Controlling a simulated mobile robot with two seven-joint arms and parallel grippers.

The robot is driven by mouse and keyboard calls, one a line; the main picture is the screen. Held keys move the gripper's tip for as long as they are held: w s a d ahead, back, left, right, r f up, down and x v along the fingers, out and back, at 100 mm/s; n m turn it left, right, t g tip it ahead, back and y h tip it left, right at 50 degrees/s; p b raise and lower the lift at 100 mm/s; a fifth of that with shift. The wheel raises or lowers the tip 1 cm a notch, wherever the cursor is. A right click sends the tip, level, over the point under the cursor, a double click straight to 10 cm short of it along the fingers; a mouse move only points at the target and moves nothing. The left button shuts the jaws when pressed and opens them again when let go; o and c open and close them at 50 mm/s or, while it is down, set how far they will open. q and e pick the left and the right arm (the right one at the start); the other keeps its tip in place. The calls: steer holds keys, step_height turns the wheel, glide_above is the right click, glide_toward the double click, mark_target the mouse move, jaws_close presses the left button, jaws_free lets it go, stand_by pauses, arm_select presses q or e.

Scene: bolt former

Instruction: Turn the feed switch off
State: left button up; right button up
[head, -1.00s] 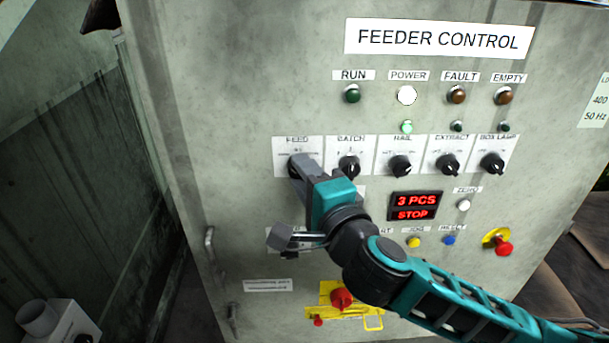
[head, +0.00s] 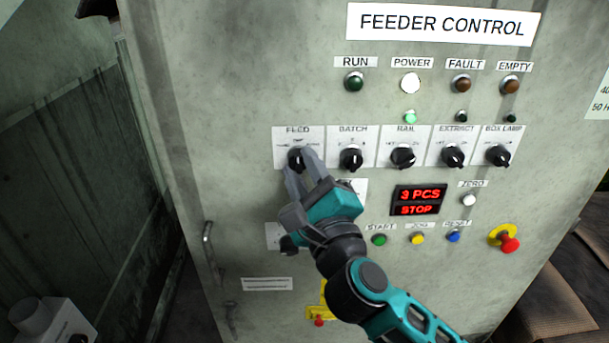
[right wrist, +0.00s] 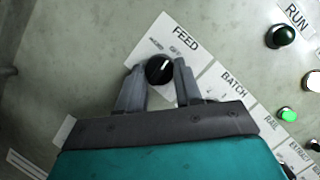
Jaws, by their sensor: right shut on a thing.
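The feed switch (head: 296,155) is a black round knob on a white plate marked FEED, at the left end of the switch row in the head view. It also shows in the right wrist view (right wrist: 159,70). Its white pointer mark points toward the FEED lettering; the small position words are too blurred to read surely. My right gripper (head: 298,160) has one finger on each side of the knob and is shut on it. The right wrist view shows both fingers (right wrist: 158,72) flanking the knob. My left gripper is not in view.
The batch switch (head: 351,158) is just right of the feed switch, with more black knobs beyond. Below are a display (head: 417,201) reading 3 PCS STOP, push buttons and a red emergency stop (head: 508,243). A door handle (head: 208,238) is at lower left.

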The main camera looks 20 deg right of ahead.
steer(key=shift+m, duration=0.5)
steer(key=shift+h, duration=0.4)
steer(key=o, duration=1)
steer(key=shift+o, duration=0.2)
steer(key=b+v, duration=0.3)
steer(key=v, duration=1)
steer(key=shift+f, duration=0.2)
steer(key=shift+w, duration=0.15)
